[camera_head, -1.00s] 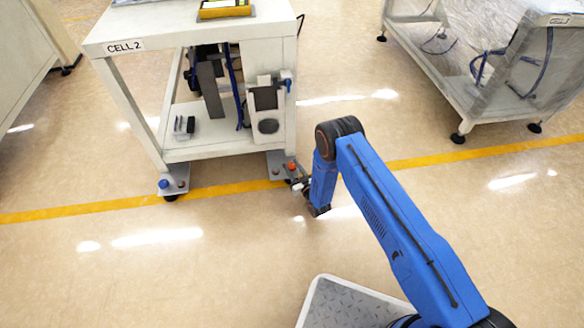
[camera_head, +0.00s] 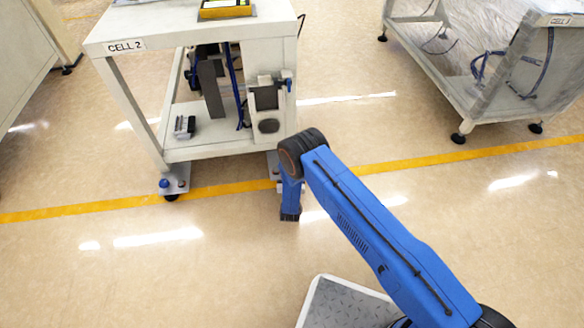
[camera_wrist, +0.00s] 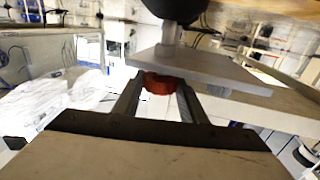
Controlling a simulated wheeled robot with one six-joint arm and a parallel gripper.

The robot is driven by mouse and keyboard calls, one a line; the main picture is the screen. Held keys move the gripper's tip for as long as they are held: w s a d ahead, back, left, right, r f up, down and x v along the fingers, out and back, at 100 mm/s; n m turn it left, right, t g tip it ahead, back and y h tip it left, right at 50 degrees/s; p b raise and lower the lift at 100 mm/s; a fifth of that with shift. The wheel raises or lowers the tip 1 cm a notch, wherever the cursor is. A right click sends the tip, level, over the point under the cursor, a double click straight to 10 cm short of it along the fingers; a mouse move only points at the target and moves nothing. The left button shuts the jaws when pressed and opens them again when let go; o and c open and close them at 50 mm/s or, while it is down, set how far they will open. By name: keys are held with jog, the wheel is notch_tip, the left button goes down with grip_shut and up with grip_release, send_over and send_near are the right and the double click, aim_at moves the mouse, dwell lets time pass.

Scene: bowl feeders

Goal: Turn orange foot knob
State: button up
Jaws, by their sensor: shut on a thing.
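The orange foot knob (camera_wrist: 158,83) shows in the wrist view between the two fingers of my gripper (camera_wrist: 157,92), against the edge of a grey foot plate (camera_wrist: 205,70). The fingers are shut on the knob's sides. In the head view my blue arm covers the knob and the fingers. They are at the right front foot of the white CELL 2 table (camera_head: 205,155).
The left front foot has a blue knob (camera_head: 164,183). A yellow floor line (camera_head: 110,205) passes under the table. A second white frame (camera_head: 430,80) stands at the right. The floor in front is clear.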

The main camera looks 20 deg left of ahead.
dwell(0.4)
jog(key=o, duration=1.1)
jog(key=shift+c, duration=0.2)
jog(key=v, duration=1.7)
jog(key=shift+s, duration=0.2)
